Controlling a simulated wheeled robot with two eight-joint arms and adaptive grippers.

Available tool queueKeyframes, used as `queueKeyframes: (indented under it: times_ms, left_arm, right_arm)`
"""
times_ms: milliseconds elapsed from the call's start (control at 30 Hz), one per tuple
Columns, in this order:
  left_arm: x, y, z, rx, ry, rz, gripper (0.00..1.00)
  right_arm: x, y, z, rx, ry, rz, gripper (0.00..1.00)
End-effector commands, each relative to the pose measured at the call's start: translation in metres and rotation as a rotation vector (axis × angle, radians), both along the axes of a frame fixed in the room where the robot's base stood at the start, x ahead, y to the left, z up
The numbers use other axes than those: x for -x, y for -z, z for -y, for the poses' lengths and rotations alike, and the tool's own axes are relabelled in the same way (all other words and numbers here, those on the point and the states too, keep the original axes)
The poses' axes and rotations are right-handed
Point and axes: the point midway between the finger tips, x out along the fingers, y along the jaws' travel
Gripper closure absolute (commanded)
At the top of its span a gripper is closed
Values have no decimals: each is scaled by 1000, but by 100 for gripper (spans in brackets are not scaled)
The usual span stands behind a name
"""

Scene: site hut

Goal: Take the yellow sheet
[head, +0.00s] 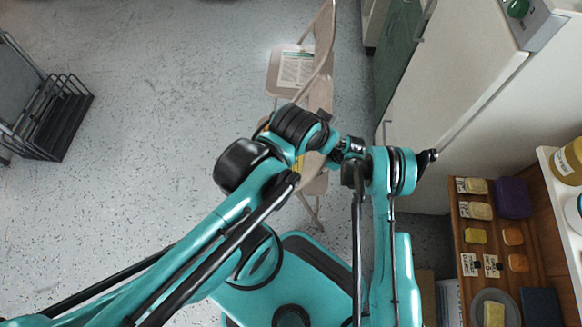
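A small patch of yellow (301,163) shows between my arm links, over the nearer beige folding chair (314,184). It may be part of the yellow sheet, but my arms cover most of it and I cannot see its outline. My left arm comes in from the lower left and bends over this chair. My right arm rises from the bottom, just right of it, and its upper links come close to the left arm's. I cannot make out the fingers of either gripper among the dark links.
A white printed sheet with a green heading (296,69) lies on the farther folding chair (280,84). A black wire rack (58,120) stands at left. Cabinets (455,90) and a wooden shelf (483,245) with small blocks line the right. The floor (170,110) at left is clear.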

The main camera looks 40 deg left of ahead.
Motion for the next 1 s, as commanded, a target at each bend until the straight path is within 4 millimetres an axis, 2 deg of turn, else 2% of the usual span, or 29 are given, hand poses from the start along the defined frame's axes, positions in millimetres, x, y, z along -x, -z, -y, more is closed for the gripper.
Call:
queueKeyframes:
  times_ms: [267,333,567,700,733,1000]
  left_arm:
    - [0,17,0,0,0,0,60]
    - [0,23,0,0,0,0,60]
    - [0,22,0,0,0,0,60]
    - [0,22,0,0,0,0,60]
    - [0,22,0,0,0,0,60]
    - [0,22,0,0,0,0,60]
  right_arm:
    - [14,4,-43,-1,-3,0,62]
    - [14,12,-43,0,0,0,62]
    - [14,11,-44,-1,1,-1,62]
    - [14,11,-43,0,1,0,96]
    - [14,11,-43,0,1,0,100]
    - [14,11,-43,0,0,0,100]
